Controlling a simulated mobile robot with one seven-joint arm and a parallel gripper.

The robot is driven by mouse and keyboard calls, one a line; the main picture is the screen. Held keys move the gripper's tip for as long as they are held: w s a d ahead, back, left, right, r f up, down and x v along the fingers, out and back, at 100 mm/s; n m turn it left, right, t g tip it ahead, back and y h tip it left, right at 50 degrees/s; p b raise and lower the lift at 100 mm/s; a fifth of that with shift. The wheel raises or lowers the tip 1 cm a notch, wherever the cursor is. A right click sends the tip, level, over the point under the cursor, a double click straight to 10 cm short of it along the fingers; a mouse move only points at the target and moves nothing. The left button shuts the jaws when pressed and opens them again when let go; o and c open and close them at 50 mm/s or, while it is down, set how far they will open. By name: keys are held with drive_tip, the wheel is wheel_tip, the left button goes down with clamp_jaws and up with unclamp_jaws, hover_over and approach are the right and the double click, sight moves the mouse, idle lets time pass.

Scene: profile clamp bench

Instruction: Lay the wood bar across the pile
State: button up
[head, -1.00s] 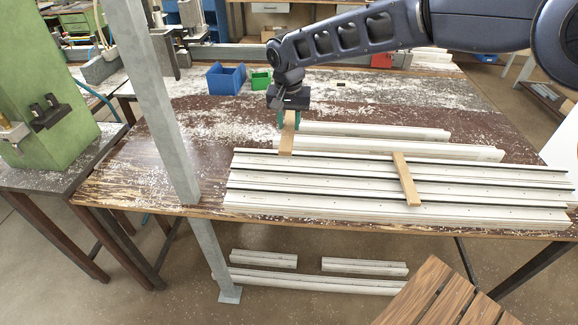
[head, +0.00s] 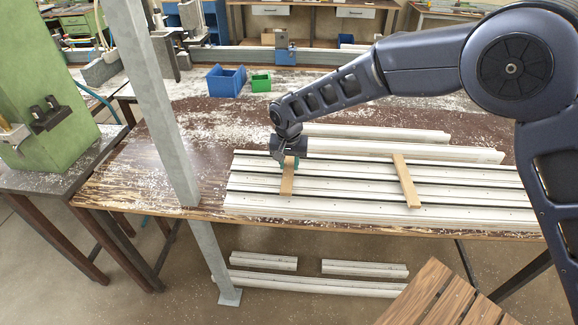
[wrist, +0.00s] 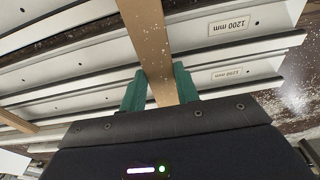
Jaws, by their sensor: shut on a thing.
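My gripper (head: 288,162) is over the left part of the pile of white profiles (head: 345,186). Its green fingers (wrist: 160,84) are shut on a light brown wood bar (head: 287,182), gripping it near its far end. The bar also shows in the wrist view (wrist: 145,25), running crosswise over the profiles. I cannot tell whether it touches them or is slightly above. A second wood bar (head: 406,182) lies across the pile further right; it shows at the left edge in the wrist view (wrist: 18,122).
Loose white profiles (head: 400,150) lie behind the pile. A blue bin (head: 226,82) and a green bin (head: 261,82) stand further back. A grey post (head: 155,110) rises at the table's front left. A slatted wooden surface (head: 430,295) is at the lower right.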

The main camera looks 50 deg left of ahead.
sight(289, 170)
drive_tip(key=shift+f, duration=0.7)
drive_tip(key=shift+f, duration=0.15)
drive_tip(key=o, duration=1)
drive_tip(key=r, duration=0.8)
drive_tip(key=s+d+r, duration=0.1)
drive_tip(key=r, duration=0.3)
drive_tip(key=shift+r, duration=0.15)
